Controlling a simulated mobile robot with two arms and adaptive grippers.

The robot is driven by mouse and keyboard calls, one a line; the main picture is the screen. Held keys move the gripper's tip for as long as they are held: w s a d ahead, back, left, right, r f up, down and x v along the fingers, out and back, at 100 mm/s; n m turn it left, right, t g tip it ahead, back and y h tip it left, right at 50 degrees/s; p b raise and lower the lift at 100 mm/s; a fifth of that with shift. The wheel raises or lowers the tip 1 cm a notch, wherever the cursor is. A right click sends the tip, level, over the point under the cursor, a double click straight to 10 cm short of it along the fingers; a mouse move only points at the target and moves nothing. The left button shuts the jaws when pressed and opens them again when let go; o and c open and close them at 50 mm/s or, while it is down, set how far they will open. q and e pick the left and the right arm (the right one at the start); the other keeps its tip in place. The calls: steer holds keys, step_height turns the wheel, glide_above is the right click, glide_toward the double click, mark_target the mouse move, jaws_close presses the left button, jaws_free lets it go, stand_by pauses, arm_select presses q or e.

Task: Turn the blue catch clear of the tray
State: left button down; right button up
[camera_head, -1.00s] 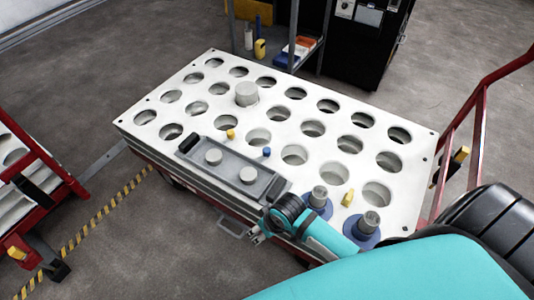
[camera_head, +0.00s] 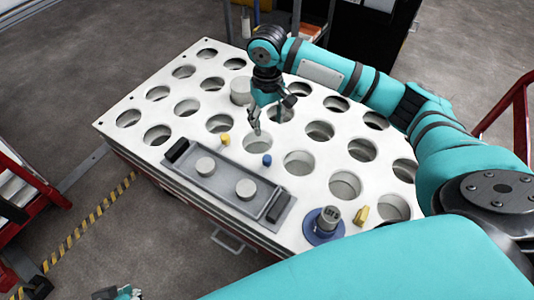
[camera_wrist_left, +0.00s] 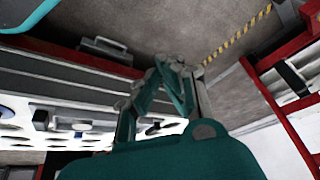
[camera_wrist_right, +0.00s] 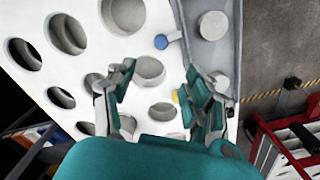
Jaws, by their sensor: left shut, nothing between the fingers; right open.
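The blue catch (camera_head: 267,160) stands on the white perforated plate at the far long side of the grey tray (camera_head: 215,190). In the right wrist view the blue catch (camera_wrist_right: 162,41) has a short pale bar reaching to the tray edge. My right gripper (camera_head: 268,118) is open and empty above the plate, beyond the catch. In the right wrist view the catch lies ahead of its spread fingers (camera_wrist_right: 158,72), apart from them. My left gripper (camera_wrist_left: 178,68) is shut and empty, low off the table's front side; only a bit shows in the head view (camera_head: 122,293).
The tray holds two pale round pieces (camera_head: 205,167) and has black end handles. A yellow catch (camera_head: 224,139) stands beside it. A pale cylinder (camera_head: 240,92) rises near my right gripper. A blue-based post (camera_head: 325,226) and yellow block (camera_head: 361,214) stand at the near right.

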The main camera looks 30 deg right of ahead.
steer(key=b, duration=0.1)
glide_above(267, 158)
step_height(267, 158, down, 4)
arm_select(q)
steer(key=w+d+r+t+h+b, duration=0.2)
steer(key=w+d+r+t, duration=0.2)
steer(key=w+r+t, duration=0.5)
arm_select(e)
step_height(267, 158, down, 4)
steer(key=shift+f, duration=0.2)
step_height(267, 158, down, 4)
steer(key=shift+f+b, duration=0.1)
steer(key=shift+b, duration=0.65)
step_height(267, 158, down, 4)
steer(key=shift+r+b, duration=0.1)
steer(key=shift+b, duration=0.65)
arm_select(q)
steer(key=w+d+r+t+h, duration=0.1)
steer(key=w+r+t, duration=0.1)
steer(key=r, duration=0.4)
steer(key=w+d+r+t+h, duration=0.1)
steer(key=w+r+t+h, duration=0.1)
steer(key=r+t, duration=0.3)
steer(key=shift+d+r+m, duration=0.3)
steer(key=shift+r+m, duration=0.1)
steer(key=shift+r, duration=0.2)
arm_select(e)
steer(key=shift+f, duration=0.3)
steer(key=shift+c, duration=0.4)
jaws_close()
